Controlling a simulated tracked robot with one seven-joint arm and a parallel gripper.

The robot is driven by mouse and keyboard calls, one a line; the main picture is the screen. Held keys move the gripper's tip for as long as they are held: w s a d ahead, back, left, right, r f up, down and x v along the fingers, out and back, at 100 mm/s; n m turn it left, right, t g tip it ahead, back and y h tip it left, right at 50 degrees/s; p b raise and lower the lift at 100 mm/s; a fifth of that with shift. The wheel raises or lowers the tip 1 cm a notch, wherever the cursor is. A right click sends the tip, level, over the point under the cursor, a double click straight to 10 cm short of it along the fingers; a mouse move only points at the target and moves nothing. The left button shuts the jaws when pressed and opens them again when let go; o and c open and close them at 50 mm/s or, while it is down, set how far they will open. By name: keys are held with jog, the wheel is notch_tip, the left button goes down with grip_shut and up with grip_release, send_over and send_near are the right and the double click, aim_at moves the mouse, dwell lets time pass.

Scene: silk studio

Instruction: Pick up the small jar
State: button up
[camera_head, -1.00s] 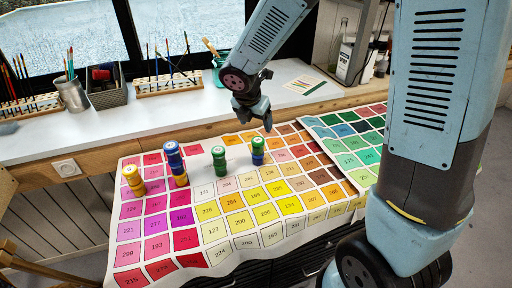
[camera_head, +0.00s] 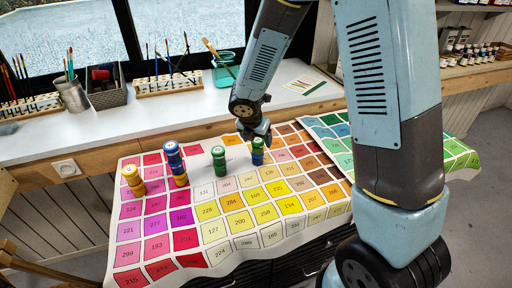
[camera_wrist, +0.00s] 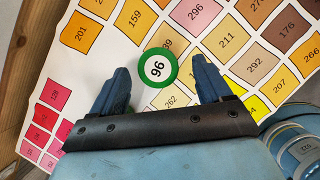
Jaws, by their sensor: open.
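Several small jars stand on a numbered colour chart cloth (camera_head: 130,255). One jar (camera_head: 257,157) has a green top and a blue body and stands at the right end of the group. My gripper (camera_head: 258,141) hangs just above it and hides part of its top. In the wrist view a round green-rimmed lid (camera_wrist: 158,68) marked 96 lies between my two open fingers, near their tips, with space on both sides. A green jar (camera_head: 219,160) stands to its left, then a blue and yellow one (camera_head: 176,164) and a yellow one (camera_head: 133,181).
A second green chart sheet (camera_head: 341,130) lies to the right. The white windowsill behind holds a metal cup (camera_head: 72,96), a dark basket (camera_head: 106,88), brush racks (camera_head: 165,84) and a teal glass (camera_head: 224,71). The front of the cloth is clear.

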aim_at(258, 140)
jog(key=shift+x, duration=2.25)
jog(key=shift+w, duration=0.15)
jog(key=c, duration=1.1)
jog(key=shift+r, duration=0.15)
